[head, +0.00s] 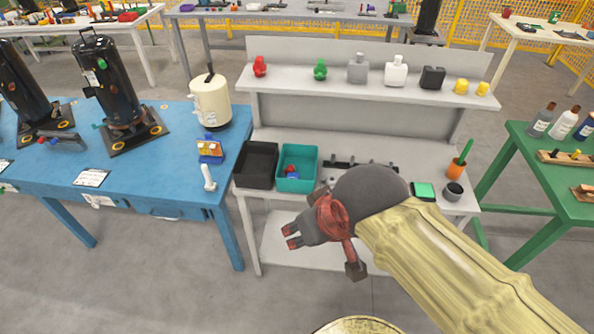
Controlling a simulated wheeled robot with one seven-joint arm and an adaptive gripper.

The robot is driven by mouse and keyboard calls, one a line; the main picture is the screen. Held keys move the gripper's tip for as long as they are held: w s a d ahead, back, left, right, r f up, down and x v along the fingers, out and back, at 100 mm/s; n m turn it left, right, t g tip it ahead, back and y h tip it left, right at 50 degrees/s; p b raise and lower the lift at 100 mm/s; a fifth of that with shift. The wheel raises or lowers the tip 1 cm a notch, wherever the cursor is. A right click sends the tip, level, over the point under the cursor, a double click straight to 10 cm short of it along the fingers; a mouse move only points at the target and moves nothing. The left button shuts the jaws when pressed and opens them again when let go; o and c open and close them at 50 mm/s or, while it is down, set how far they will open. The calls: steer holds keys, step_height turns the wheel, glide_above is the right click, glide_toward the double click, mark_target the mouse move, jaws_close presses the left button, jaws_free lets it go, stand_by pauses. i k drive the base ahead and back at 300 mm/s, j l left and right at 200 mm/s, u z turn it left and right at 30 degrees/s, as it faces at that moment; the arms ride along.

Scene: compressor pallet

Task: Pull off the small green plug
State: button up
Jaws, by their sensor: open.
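A black upright compressor (112,88) stands on the blue table at the left. A small green part (102,63) shows near its top, and another small greenish part (97,126) sticks out low on its left side. I cannot tell which is the green plug, as both are tiny here. My gripper (289,237) is open and empty, pointing left in front of the grey workbench. It is well to the right of the compressor and touches nothing.
A second black compressor (24,85) stands further left on the blue table (180,131). A cream canister (211,102), a blue-and-yellow block (210,151) and a white handled item (208,178) stand near its right end. Black (257,164) and teal (297,168) bins sit on the workbench.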

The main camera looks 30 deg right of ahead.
mark_target(101, 63)
steer(key=i+j+u, duration=0.2)
steer(key=i+j, duration=0.2)
steer(key=i, duration=0.15)
steer(key=i+j+u, duration=0.15)
steer(key=i+j, duration=0.15)
steer(key=i, duration=0.25)
steer(key=i+j+z, duration=0.2)
steer(key=z, duration=0.25)
steer(key=i+j+z, duration=0.5)
steer(key=j+z, duration=0.2)
steer(key=z, duration=0.15)
